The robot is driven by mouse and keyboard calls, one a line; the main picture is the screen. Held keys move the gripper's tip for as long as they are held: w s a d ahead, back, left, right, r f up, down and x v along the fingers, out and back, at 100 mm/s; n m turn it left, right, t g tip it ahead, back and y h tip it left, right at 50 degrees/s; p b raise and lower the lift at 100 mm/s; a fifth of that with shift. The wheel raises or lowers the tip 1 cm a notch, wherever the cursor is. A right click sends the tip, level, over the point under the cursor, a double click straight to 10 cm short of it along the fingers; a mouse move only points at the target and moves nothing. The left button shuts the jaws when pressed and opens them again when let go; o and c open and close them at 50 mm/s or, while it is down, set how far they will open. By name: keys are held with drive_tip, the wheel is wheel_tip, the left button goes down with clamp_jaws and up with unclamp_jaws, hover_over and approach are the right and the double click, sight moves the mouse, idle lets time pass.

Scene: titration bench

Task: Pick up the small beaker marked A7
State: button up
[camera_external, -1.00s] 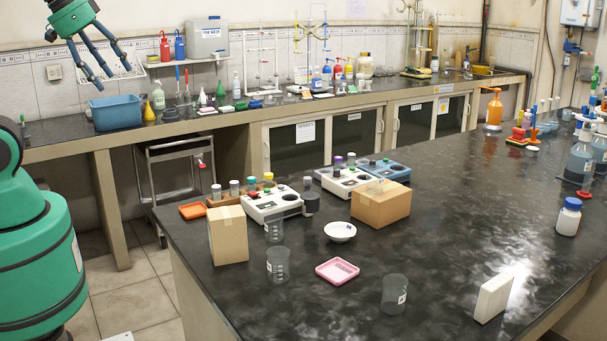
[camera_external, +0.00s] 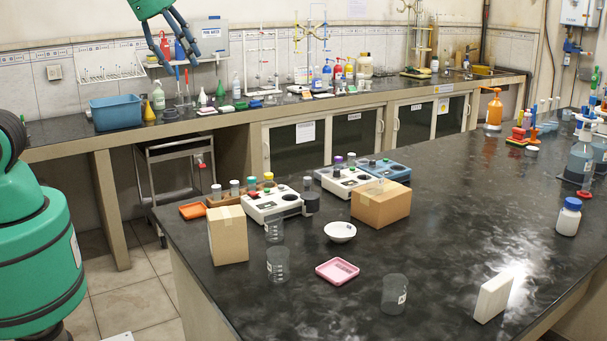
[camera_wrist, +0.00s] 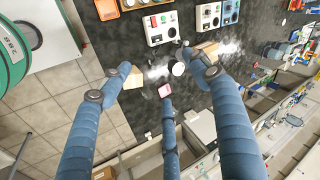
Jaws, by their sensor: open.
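Three clear beakers stand on the black bench (camera_external: 470,200) in the external view: a small one (camera_external: 274,230) at the back, one (camera_external: 278,265) in front of it, and one (camera_external: 394,294) near the front. The latter two show small white labels, but the writing is too small to read, so I cannot tell which is A7. My gripper (camera_external: 180,56) is high at the upper left, well away from the beakers, open and empty. In the wrist view its blue fingers (camera_wrist: 152,78) are spread above the bench; no beaker can be made out clearly there.
Cardboard boxes (camera_external: 228,236) (camera_external: 381,205), a white bowl (camera_external: 340,232), a pink tray (camera_external: 338,271) and white instruments (camera_external: 272,204) surround the beakers. A white block (camera_external: 493,298) stands at the right. A back counter (camera_external: 160,130) holds bottles and a blue bin (camera_external: 116,112).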

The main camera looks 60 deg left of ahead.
drive_tip(key=w+d+f+m, duration=0.3)
drive_tip(key=w+d+m, duration=0.4)
drive_tip(key=w+d, duration=0.25)
drive_tip(key=m+g+h+p, duration=0.1)
drive_tip(key=m+p, duration=0.2)
drive_tip(key=m, duration=1.9)
hover_over(394, 295)
drive_tip(key=s+a, duration=0.3)
drive_tip(key=a, duration=0.1)
wheel_tip(394, 295, down, 26)
drive_tip(key=shift+d+f, duration=0.1)
drive_tip(key=shift+b+x, duration=0.4)
drive_tip(key=shift+x, duration=3.95)
drive_tip(key=shift+d, duration=0.1)
